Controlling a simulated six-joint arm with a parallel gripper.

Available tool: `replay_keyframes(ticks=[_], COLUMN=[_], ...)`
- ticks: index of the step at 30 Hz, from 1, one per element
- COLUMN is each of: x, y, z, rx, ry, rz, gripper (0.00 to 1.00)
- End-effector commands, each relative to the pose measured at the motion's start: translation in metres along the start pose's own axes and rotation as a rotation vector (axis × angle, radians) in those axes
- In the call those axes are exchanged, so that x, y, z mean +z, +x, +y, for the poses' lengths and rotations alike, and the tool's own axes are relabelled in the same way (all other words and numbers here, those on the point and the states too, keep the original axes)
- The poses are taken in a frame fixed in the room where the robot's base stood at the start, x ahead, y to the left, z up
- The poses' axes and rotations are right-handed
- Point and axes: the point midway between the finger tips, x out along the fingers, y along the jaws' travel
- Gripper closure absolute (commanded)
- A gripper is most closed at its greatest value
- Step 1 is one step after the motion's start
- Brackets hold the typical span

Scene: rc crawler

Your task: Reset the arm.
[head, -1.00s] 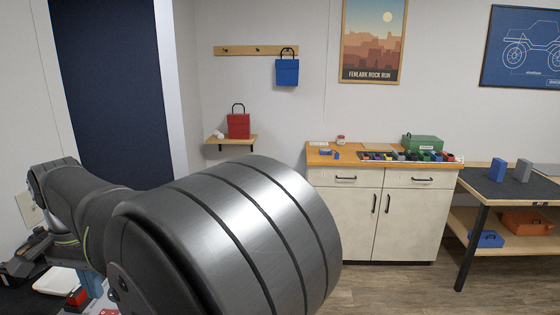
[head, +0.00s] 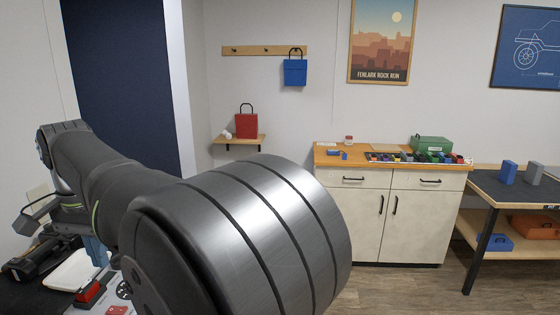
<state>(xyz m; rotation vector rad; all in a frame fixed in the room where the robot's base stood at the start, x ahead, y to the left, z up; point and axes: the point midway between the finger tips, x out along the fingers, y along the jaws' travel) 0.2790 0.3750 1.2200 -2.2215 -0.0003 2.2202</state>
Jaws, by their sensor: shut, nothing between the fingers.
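My arm (head: 235,235) fills the lower left and middle of the head view. Its large grey joint is close to the camera, and the arm bends at the far left. My gripper (head: 24,224) shows small and dark at the left edge, above the dark bench. It is shut with nothing in it. Part of my wrist is hidden behind the nearer arm links.
Below my arm lie a white tray (head: 72,270) and a red part (head: 88,292) on the dark bench. A cabinet (head: 350,210) with small parts stands across the room. A side table (head: 500,188) is at right. Floor between is clear.

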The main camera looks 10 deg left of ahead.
Motion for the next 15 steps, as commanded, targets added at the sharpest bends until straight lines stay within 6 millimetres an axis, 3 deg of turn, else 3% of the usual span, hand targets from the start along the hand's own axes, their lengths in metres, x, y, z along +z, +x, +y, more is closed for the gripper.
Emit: replay_keyframes(ticks=[12, 13, 15], x=[-0.056, -0.059, -0.058], y=[-0.058, -0.061, -0.048], z=[0.007, 0.008, 0.008], rx=[-0.001, 0.000, 0.003], ry=[0.002, 0.002, 0.000], rz=[0.001, 0.000, -0.002], gripper=[1.00, 1.00, 1.00])
